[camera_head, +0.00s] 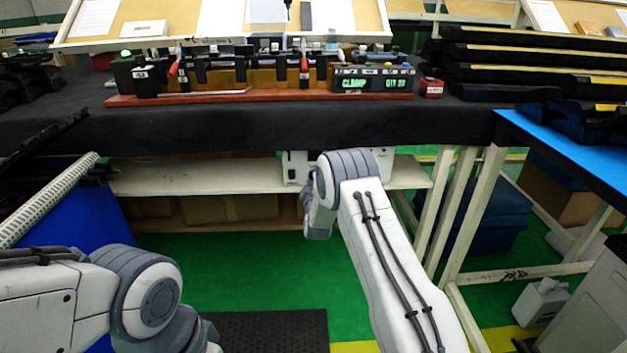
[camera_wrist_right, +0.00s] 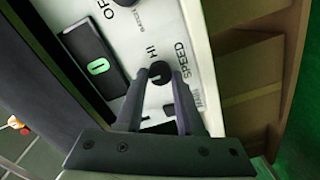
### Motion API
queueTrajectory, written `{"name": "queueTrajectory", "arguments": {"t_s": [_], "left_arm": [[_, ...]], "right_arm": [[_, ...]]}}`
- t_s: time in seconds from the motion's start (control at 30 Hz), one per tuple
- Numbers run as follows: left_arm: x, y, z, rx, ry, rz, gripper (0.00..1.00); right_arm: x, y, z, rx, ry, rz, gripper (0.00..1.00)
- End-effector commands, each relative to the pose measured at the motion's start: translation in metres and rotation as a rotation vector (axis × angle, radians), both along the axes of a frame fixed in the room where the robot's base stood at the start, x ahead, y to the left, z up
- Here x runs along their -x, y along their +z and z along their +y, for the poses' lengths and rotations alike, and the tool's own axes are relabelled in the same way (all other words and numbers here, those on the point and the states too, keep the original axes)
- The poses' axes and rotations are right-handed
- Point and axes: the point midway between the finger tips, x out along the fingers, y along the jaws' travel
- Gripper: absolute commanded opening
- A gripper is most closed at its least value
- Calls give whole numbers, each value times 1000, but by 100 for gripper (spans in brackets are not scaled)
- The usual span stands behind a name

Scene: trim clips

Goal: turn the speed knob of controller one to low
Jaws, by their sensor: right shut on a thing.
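In the right wrist view, a white controller panel (camera_wrist_right: 182,14) carries a round black speed knob (camera_wrist_right: 159,73). The labels SPEED and HI are printed beside the knob. My right gripper (camera_wrist_right: 160,78) has one finger on each side of the knob and is shut on it. I cannot make out the knob's pointer clearly. In the head view, a white controller box (camera_head: 296,167) sits under the bench, mostly hidden behind my right wrist. The right fingers are hidden there. My left arm is at the lower left, and its gripper is out of frame.
The panel has a dark display (camera_wrist_right: 93,60) with a lit green 0 and another black knob (camera_wrist_right: 217,34). A white shelf (camera_head: 200,177) runs under the black bench (camera_head: 230,128). A bench leg (camera_head: 470,215) stands right of my right arm.

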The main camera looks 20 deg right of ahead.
Motion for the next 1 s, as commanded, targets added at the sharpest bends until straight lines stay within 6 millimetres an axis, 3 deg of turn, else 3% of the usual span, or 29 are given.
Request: {"name": "queueTrajectory", "arguments": {"t_s": [0.5,0.53,0.6,1.0], "left_arm": [[0,0,0,0,0,0,50],[0,0,0,0,0,0,50],[0,0,0,0,0,0,50],[0,2,0,0,0,0,50]], "right_arm": [[0,-1,1,17,1,7,0],[0,-1,1,17,1,7,48],[0,-1,1,16,1,6,67],[6,0,2,15,1,5,67]]}}
